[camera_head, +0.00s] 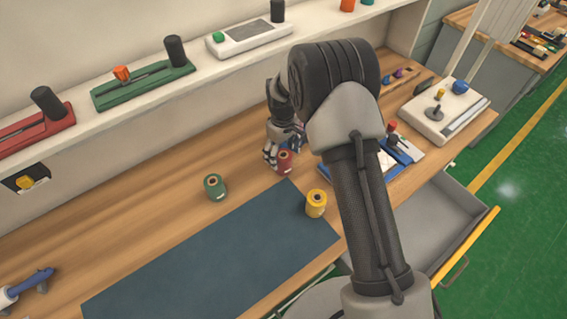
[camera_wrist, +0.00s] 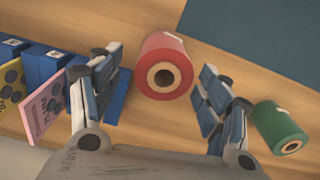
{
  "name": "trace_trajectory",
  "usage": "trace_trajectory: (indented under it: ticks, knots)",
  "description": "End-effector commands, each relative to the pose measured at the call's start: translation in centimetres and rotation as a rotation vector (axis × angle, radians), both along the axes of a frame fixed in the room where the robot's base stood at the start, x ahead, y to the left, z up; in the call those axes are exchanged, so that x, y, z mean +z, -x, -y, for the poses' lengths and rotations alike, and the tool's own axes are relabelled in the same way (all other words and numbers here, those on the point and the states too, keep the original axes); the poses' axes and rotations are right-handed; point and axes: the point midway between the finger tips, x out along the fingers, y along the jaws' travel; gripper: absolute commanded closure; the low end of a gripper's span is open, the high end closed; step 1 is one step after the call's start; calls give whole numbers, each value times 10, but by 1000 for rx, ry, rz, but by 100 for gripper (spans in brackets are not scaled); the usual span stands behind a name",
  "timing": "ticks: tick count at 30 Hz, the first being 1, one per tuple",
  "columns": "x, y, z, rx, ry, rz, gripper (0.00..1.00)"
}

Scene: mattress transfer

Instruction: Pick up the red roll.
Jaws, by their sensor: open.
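The red roll (camera_head: 284,160) stands on the wooden bench just beyond the dark mat. In the wrist view the red roll (camera_wrist: 163,65) shows its end with a tan core and a dark hole, between the fingers. My gripper (camera_head: 276,150) is open at the roll in the head view, and its fingers partly cover the roll. In the wrist view my gripper (camera_wrist: 162,85) has one finger on each side of the roll. The left finger looks close to the roll's side; I cannot tell whether either finger touches it.
A green roll (camera_head: 215,187) stands to the left, and a yellow roll (camera_head: 316,203) stands by the corner of the dark mat (camera_head: 200,262). Blue boxes (camera_wrist: 40,64) lie left of my gripper in the wrist view. An open drawer (camera_head: 440,222) juts out at right.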

Motion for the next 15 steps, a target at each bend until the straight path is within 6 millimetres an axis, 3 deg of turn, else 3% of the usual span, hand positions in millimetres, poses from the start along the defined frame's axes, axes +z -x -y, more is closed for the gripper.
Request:
trace_trajectory:
  ticks: [5, 12, 15]
  knots:
    - [-13, 3, 1, 0, 1, -2, 29]
    - [-49, 6, 1, 0, 1, -2, 29]
    - [-53, 6, 1, 0, 0, 0, 29]
